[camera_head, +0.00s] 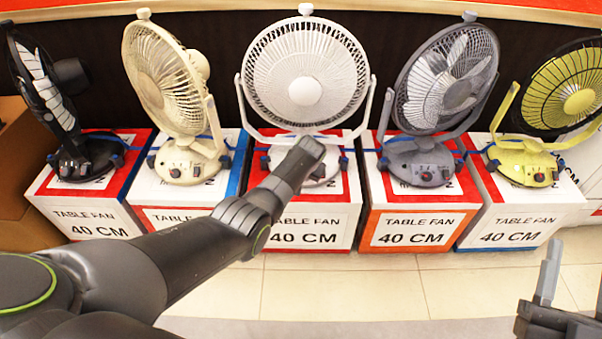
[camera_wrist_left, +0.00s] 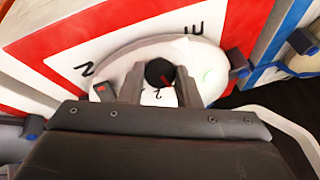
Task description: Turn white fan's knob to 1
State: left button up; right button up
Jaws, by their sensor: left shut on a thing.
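The white fan (camera_head: 304,75) stands upright on the middle box, its round base (camera_head: 330,178) partly hidden by my left arm. My left gripper (camera_head: 310,150) is over the front of this base. In the left wrist view, the fan's black knob (camera_wrist_left: 159,72) sits between the two fingers of my left gripper (camera_wrist_left: 160,88), which are shut on it. The head view hides the knob. My right gripper (camera_head: 573,285) is at the lower right, empty, fingers apart.
A black fan (camera_head: 45,90) and a cream fan (camera_head: 165,80) stand to the left. A grey fan (camera_head: 445,80) and a yellow-green fan (camera_head: 565,95) stand to the right. All sit on table-fan boxes (camera_head: 420,229). The tiled floor (camera_head: 370,290) in front is clear.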

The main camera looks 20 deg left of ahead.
pick_arm(q)
jog(key=o, duration=1)
